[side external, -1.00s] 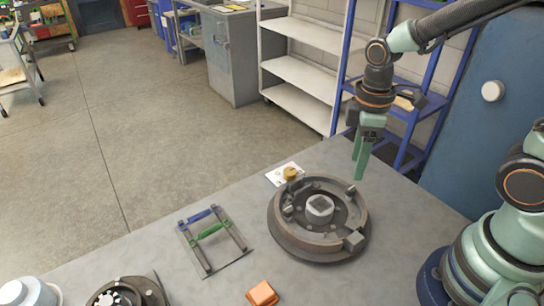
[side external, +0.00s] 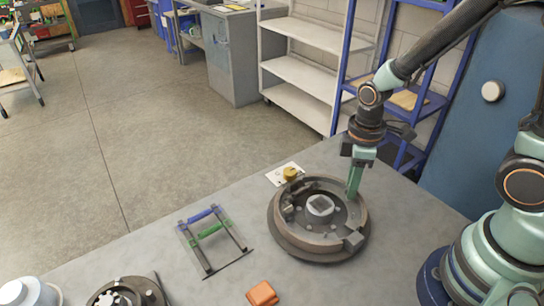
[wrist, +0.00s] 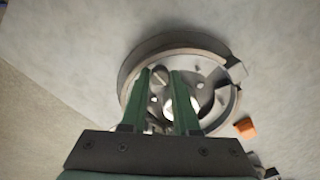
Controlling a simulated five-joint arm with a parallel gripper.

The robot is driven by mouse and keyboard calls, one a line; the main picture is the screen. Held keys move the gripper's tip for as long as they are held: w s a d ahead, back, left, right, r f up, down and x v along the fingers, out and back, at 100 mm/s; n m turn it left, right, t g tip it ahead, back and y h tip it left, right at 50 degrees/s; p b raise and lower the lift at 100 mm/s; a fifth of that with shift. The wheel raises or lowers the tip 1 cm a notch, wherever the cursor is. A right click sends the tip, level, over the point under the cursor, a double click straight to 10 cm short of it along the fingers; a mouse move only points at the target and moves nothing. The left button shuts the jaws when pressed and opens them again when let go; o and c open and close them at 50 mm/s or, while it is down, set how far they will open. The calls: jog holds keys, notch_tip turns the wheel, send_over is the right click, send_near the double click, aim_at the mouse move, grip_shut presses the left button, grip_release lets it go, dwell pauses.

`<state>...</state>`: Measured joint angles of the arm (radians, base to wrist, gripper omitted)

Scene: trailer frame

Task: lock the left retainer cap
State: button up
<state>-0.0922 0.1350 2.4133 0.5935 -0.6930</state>
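A round dark metal housing (side external: 277,236) lies on the grey table, with a raised ring and a pale hub (side external: 320,206) in its middle. Small fittings stand around its ring, one at the left side (side external: 288,211). I cannot tell for sure which one is the left retainer cap. My gripper (side external: 353,192) points down at the ring's far right side and hides the fitting there. In the wrist view, its green fingers (wrist: 160,72) are apart, with a small round slotted fitting (wrist: 159,77) showing between them. I cannot tell whether they touch it.
A white card with a yellow knob (side external: 290,174) lies behind the housing. A small frame with blue and green bars (side external: 212,230) lies to the left. An orange block (side external: 262,293) sits in front. A dark round part (side external: 125,295) is at the front left. Bare table lies between.

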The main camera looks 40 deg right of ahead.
grip_shut()
jog(key=m, duration=0.3)
jog(key=shift+m, duration=0.4)
jog(key=m, duration=0.4)
jog(key=shift+m, duration=0.3)
jog(key=m, duration=0.9)
jog(key=shift+m, duration=0.3)
